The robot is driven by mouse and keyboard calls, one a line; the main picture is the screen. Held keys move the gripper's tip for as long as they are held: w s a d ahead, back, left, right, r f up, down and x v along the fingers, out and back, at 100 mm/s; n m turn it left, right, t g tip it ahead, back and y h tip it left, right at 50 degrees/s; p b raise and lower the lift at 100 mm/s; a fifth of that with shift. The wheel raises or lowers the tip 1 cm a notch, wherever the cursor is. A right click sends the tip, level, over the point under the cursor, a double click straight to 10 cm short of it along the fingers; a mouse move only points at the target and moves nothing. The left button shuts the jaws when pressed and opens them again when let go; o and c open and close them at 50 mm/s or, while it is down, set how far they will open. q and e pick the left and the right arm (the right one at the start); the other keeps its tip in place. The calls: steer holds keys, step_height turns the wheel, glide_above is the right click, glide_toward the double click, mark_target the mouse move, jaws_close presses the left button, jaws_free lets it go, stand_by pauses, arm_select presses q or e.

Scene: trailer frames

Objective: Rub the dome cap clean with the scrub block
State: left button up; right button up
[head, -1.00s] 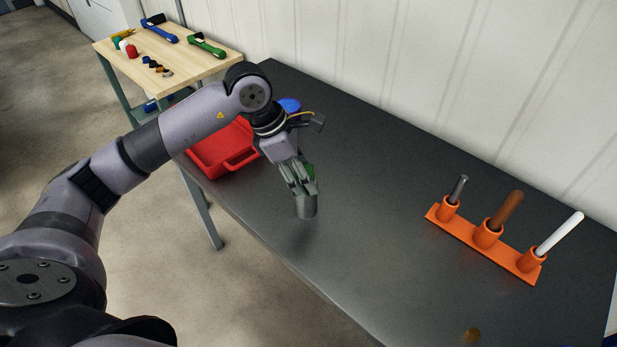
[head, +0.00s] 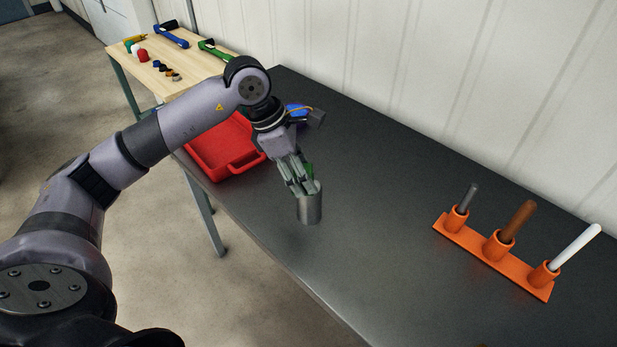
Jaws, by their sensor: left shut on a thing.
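My left gripper (head: 299,190) reaches down at the mouth of an upright grey metal cylinder (head: 311,210) on the dark table. It is shut on a green piece (head: 309,171), which shows as a narrow strip beside the fingers and may be the scrub block. The fingers hide most of it, and I cannot tell how far it sits inside the cylinder. I cannot make out the dome cap for sure; only a small yellowish sliver shows at the bottom edge. My right gripper is not in view.
A red bin (head: 222,160) stands at the table's left edge, with a blue thing behind my wrist. An orange rack (head: 478,250) with three upright rods is at the right. A wooden side table (head: 190,75) holds small items. The middle of the dark table (head: 390,215) is clear.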

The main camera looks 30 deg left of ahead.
arm_select(q)
steer(key=shift+w+a+r+p, duration=0.25)
steer(key=shift+a+r+p, duration=0.3)
steer(key=shift+r, duration=0.4)
steer(key=r, duration=0.1)
steer(key=r+p, duration=0.1)
steer(key=r, duration=0.1)
steer(key=shift+s+d+r+p, duration=0.2)
steer(key=shift+s+d+p, duration=0.1)
steer(key=shift+d, duration=0.1)
steer(key=shift+w+r, duration=0.1)
steer(key=shift+r, duration=0.2)
steer(key=shift+a+r+p, duration=0.15)
steer(key=shift+r+p, duration=0.5)
steer(key=shift+r, duration=0.45)
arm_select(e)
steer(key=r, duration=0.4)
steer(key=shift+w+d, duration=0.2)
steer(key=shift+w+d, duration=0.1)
